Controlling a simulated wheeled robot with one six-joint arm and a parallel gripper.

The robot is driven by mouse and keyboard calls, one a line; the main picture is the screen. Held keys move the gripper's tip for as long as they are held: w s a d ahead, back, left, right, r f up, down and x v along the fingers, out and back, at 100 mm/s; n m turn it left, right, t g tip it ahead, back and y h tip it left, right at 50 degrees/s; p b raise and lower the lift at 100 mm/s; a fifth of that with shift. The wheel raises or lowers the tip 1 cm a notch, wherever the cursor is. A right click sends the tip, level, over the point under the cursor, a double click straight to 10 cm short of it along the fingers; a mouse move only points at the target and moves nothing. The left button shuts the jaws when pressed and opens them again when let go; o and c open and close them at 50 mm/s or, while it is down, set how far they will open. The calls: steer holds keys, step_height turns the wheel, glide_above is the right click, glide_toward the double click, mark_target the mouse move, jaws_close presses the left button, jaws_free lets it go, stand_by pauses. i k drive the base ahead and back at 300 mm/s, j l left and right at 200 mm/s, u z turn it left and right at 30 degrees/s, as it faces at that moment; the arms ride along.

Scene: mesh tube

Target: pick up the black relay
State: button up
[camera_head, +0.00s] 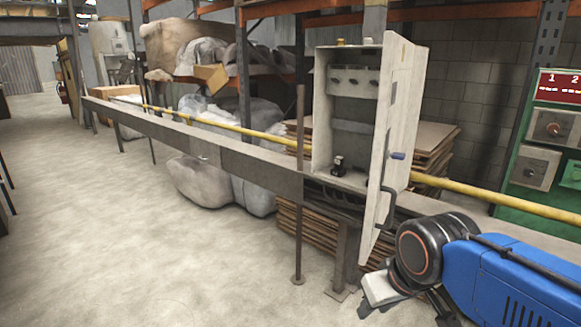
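A small black relay (338,166) sits on the floor of an open grey electrical cabinet (321,120), near its front left. My gripper (383,290) shows only in part at the lower right, at the end of my blue arm. It is low, in front of and below the cabinet, well apart from the relay. My arm's wrist hides part of it, and its fingers cannot be made out clearly. Nothing can be seen held in it.
The cabinet door (400,125) stands open on the right side, between the cabinet opening and my arm. A long metal beam (240,165) and a yellow pipe (470,187) run past the cabinet. Cardboard sheets (435,140) are stacked behind. The left floor is clear.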

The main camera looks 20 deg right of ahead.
mark_target(339, 161)
steer(key=i+j+u, duration=0.25)
steer(key=u, duration=0.25)
steer(key=i+j+u, duration=0.15)
steer(key=i+u, duration=0.15)
steer(key=u, duration=0.2)
steer(key=i+j+z, duration=0.2)
steer(key=i+z, duration=0.15)
steer(key=i, duration=0.15)
steer(key=i+z, duration=0.1)
steer(key=z, duration=0.3)
steer(key=i+j+z, duration=0.1)
steer(key=z, duration=0.25)
steer(key=i+j+z, duration=0.1)
steer(key=z, duration=0.3)
steer(key=j+z, duration=0.35)
steer(key=i+j+z, duration=0.1)
steer(key=z, duration=0.15)
steer(key=i+j+z, duration=0.1)
steer(key=j+z, duration=0.2)
